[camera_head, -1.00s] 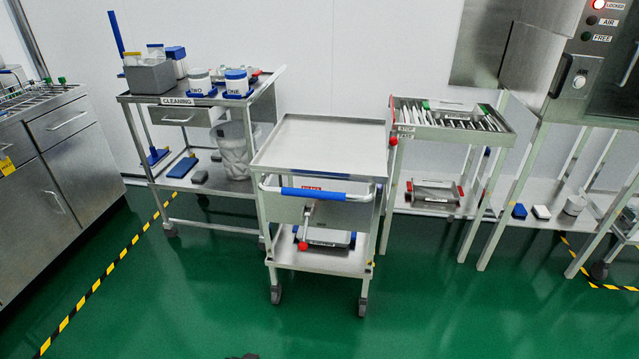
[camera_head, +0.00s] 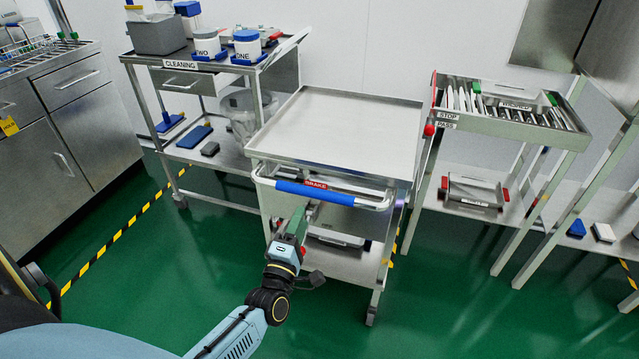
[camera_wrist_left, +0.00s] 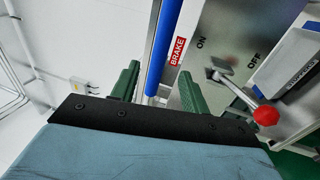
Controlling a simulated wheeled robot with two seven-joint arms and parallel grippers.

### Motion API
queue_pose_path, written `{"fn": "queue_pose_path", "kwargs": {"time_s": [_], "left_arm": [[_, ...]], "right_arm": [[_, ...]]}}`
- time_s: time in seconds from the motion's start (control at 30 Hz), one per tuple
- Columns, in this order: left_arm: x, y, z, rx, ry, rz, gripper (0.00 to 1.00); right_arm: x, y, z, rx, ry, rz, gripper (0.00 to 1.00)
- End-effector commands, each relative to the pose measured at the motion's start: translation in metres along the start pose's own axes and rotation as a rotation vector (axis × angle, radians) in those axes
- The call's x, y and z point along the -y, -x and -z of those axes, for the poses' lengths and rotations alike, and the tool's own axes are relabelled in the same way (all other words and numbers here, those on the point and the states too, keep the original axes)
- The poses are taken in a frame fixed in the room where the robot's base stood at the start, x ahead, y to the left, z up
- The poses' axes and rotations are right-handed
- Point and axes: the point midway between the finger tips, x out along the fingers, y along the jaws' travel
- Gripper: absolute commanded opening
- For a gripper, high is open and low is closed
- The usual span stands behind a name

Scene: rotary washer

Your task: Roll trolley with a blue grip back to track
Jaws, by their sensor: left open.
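The trolley (camera_head: 340,130) is a steel cart with a flat top, standing in the middle of the head view. Its blue grip (camera_head: 314,192) runs along the near edge. My left gripper (camera_head: 304,209) is just in front of and below the grip. In the left wrist view the open green fingers (camera_wrist_left: 157,78) lie on either side of the blue grip (camera_wrist_left: 166,45); I cannot tell if they touch it. The brake lever's red knob (camera_wrist_left: 266,115) is on the panel marked ON and OFF. My right gripper is out of view.
A cleaning cart (camera_head: 143,57) with bottles stands close to the trolley's left. A roller track rack (camera_head: 515,132) marked STOP and PASS stands to its right. A steel cabinet (camera_head: 93,120) is at far left. Green floor is clear in front.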

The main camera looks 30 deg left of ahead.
Motion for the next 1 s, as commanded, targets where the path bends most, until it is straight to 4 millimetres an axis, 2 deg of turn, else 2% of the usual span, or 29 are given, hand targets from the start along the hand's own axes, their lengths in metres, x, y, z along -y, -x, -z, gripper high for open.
{"fn": "queue_pose_path", "kwargs": {"time_s": [0.3, 0.5, 0.7, 0.97, 1.0], "left_arm": [[0.001, -0.07, 0.0, 0.001, -0.004, -0.003, 0.45], [0.001, -0.101, -0.001, 0.002, -0.005, 0.0, 0.45], [0.0, -0.114, -0.001, 0.003, -0.005, 0.0, 0.45], [0.0, -0.115, -0.001, 0.003, -0.006, 0.001, 0.45], [0.0, -0.115, -0.001, 0.003, -0.006, 0.001, 0.43]], "right_arm": [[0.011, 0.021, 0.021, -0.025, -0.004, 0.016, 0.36], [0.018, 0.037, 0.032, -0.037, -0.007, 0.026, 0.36], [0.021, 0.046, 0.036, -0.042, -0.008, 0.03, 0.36], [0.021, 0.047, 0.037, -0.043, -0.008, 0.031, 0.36], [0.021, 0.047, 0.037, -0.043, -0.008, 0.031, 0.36]]}}
